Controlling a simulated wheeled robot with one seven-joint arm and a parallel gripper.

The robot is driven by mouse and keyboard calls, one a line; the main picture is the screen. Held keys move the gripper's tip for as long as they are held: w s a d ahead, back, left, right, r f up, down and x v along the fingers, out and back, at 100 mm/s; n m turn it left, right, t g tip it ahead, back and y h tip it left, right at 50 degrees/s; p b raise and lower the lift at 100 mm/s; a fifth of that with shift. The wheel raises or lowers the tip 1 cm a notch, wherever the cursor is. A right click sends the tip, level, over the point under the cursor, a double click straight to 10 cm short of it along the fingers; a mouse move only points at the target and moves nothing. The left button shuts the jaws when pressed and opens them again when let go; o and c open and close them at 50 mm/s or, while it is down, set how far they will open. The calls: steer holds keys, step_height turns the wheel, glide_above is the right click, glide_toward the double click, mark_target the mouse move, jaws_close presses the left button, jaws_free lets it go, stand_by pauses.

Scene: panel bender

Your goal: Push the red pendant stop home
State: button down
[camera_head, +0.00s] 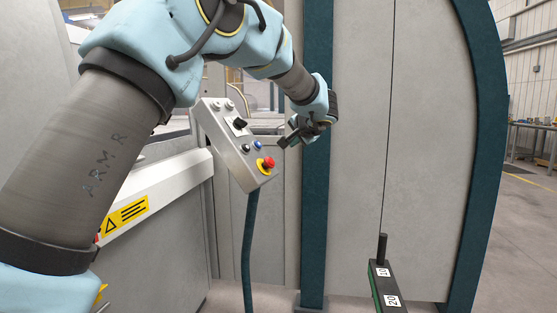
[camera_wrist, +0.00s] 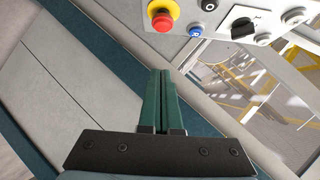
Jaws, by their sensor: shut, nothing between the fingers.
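The red stop button (camera_head: 268,163) sits on a yellow collar at the lower right of the grey pendant box (camera_head: 232,150). In the wrist view the red button (camera_wrist: 163,22) is at the top, left of the box's other controls. My gripper (camera_head: 283,142) is to the right of the pendant and a little above the button in the head view. Its two green fingers (camera_wrist: 160,72) are shut together, with nothing between them. The fingertips are apart from the red button in the wrist view.
The pendant also carries a blue button (camera_wrist: 209,4) and a black selector knob (camera_wrist: 243,28). A teal post (camera_head: 318,200) stands behind my gripper. A black and green bar marked 10 and 20 (camera_head: 385,285) is at the lower right. Open floor (camera_head: 520,240) lies at far right.

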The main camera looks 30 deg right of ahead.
mark_target(271, 161)
steer(key=shift+w, duration=0.1)
steer(key=a+f+p+x, duration=0.1)
steer(key=a+p+x, duration=0.1)
steer(key=x, duration=1)
steer(key=shift+w+a+f+p, duration=0.2)
steer(key=shift+w+f+p, duration=0.2)
steer(key=shift+p, duration=0.4)
